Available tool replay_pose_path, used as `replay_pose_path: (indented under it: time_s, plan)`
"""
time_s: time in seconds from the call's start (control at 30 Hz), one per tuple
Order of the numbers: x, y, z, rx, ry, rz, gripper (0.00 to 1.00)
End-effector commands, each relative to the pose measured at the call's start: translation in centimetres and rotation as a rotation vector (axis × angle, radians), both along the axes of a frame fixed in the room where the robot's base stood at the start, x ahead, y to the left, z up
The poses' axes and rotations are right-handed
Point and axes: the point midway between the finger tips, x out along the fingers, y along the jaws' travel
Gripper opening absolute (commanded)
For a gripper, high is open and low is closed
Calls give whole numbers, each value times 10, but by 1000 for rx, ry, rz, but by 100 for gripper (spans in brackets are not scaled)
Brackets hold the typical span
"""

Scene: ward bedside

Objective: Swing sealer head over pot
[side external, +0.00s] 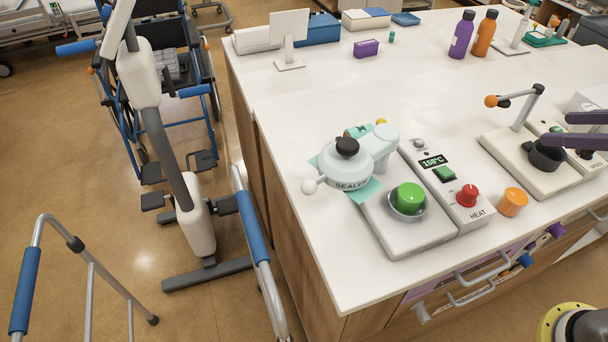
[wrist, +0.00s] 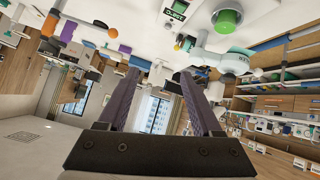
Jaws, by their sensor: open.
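The sealer head (side external: 347,172), a pale round piece marked SEALER with a black top knob and a white ball handle (side external: 308,187), is swung out to the left of the pot. Its arm runs to a post at the back of the white base. The green pot (side external: 409,197) sits upright in a metal cup on that base, uncovered from above. Both show upside down in the wrist view, the pot (wrist: 227,18) and the pale head (wrist: 232,62). My gripper (side external: 568,128) has purple fingers, open and empty, at the right edge, well away from the head. Its fingers (wrist: 160,76) are spread in the wrist view.
A control box with a 158°C display (side external: 432,162), green button and red HEAT knob (side external: 467,194) adjoins the base. An orange cylinder (side external: 513,202) stands to its right. Mid-counter is clear.

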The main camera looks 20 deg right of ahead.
Motion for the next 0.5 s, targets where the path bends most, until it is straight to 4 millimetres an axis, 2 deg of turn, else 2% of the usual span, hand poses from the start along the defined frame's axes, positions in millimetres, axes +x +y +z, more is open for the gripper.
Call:
replay_pose_path:
  time_s: [0.03, 0.1, 0.27, 0.37, 0.5]
  plan:
    - [18, 5, 7, -33, -61, 43, 66]
    - [41, 13, 16, -84, -150, 101, 66]
    - [88, 40, 29, -203, -336, 225, 66]
    - [112, 63, 30, -276, -440, 295, 66]
    - [136, 105, 17, -381, -570, 392, 66]
